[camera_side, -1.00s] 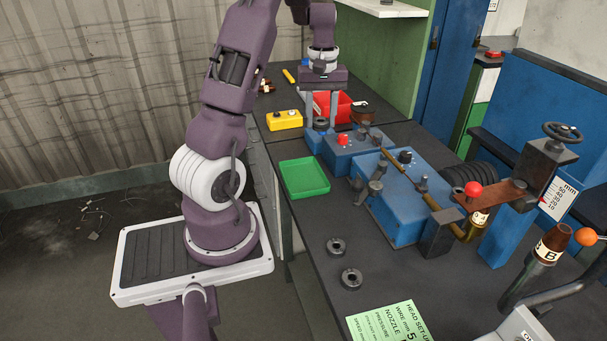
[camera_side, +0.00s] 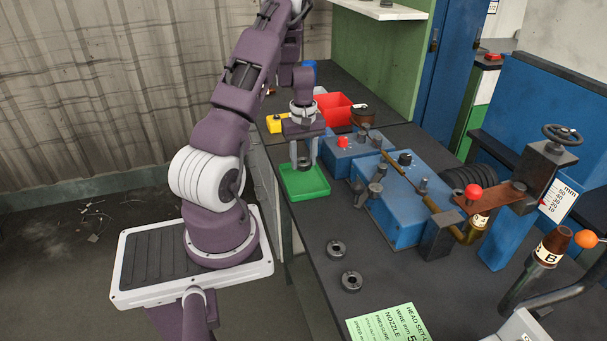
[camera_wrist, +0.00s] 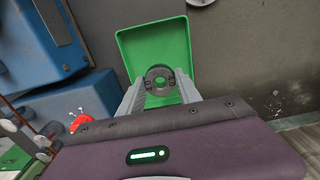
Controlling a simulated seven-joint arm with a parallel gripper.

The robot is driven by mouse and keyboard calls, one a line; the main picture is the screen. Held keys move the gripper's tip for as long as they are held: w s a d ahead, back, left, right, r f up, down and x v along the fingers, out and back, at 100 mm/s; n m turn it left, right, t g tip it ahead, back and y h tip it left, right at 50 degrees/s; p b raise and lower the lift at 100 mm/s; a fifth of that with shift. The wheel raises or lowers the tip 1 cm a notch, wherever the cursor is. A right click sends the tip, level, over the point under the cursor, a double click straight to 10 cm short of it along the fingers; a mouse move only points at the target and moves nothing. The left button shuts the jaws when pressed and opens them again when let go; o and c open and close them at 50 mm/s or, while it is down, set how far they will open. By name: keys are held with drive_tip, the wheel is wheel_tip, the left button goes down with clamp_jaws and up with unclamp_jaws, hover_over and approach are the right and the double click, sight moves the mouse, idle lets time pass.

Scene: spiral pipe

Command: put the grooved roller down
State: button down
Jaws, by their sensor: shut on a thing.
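The grooved roller (camera_side: 304,163) is a small dark ring with a hole through it. My gripper (camera_side: 304,161) is shut on it, one finger on each side, over the green tray (camera_side: 293,188). The wrist view also shows the roller (camera_wrist: 160,82) between my fingertips (camera_wrist: 160,86), with the green tray (camera_wrist: 135,45) behind it. The roller looks level and low over the tray. I cannot tell whether it touches the tray floor.
Two dark rings (camera_side: 336,249) (camera_side: 351,281) lie on the bench in front of the tray. The blue machine (camera_side: 400,210) stands close to the tray's right. A red bin (camera_side: 331,108) and a yellow box (camera_side: 275,123) are behind.

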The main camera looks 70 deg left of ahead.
sight(303, 182)
wheel_tip(303, 182, down, 5)
drive_tip(key=shift+f, duration=0.1)
drive_tip(key=c, duration=0.8)
unclamp_jaws()
drive_tip(key=shift+c, duration=0.2)
